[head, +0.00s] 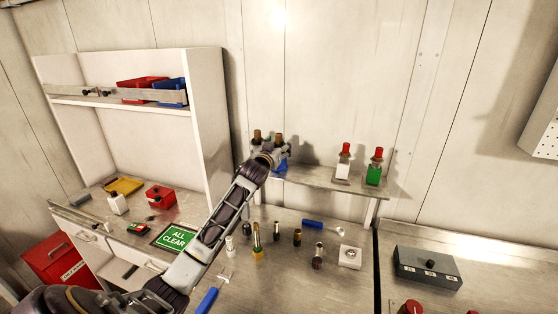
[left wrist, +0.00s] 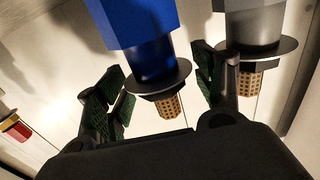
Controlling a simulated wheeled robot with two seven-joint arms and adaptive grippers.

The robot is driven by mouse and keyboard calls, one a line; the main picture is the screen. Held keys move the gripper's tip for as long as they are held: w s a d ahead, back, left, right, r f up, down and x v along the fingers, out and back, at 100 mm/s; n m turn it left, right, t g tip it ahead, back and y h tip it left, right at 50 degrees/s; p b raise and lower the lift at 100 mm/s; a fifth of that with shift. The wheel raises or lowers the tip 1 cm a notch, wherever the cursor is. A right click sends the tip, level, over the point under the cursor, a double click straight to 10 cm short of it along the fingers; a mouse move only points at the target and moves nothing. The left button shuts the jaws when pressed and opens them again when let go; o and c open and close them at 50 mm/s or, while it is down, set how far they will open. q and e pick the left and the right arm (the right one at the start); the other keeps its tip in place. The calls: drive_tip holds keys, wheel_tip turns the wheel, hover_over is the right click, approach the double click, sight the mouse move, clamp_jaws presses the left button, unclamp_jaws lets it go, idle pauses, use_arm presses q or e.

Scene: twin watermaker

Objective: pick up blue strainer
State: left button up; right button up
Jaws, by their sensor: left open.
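The blue strainer (head: 281,166) stands on the small wall shelf, partly hidden by my gripper; its brown mesh tip shows above. In the left wrist view the blue strainer (left wrist: 150,40) has a blue hexagonal body, a black flange and a brass mesh end. My left gripper (head: 274,156) is at the shelf's left end. It is open, with green-padded fingers on either side of the blue strainer's neck and flange. A gap shows at the left finger; contact at the right finger cannot be told. My right gripper is out of view.
A grey strainer (left wrist: 257,30) stands close beside the blue one, by the right finger. The shelf (head: 320,182) also holds a white red-topped bottle (head: 343,163) and a green one (head: 374,170).

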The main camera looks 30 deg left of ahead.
use_arm(q)
drive_tip(key=shift+w+a, duration=0.1)
drive_tip(key=shift+w, duration=0.2)
clamp_jaws()
drive_tip(key=shift+r, duration=0.1)
idle(0.8)
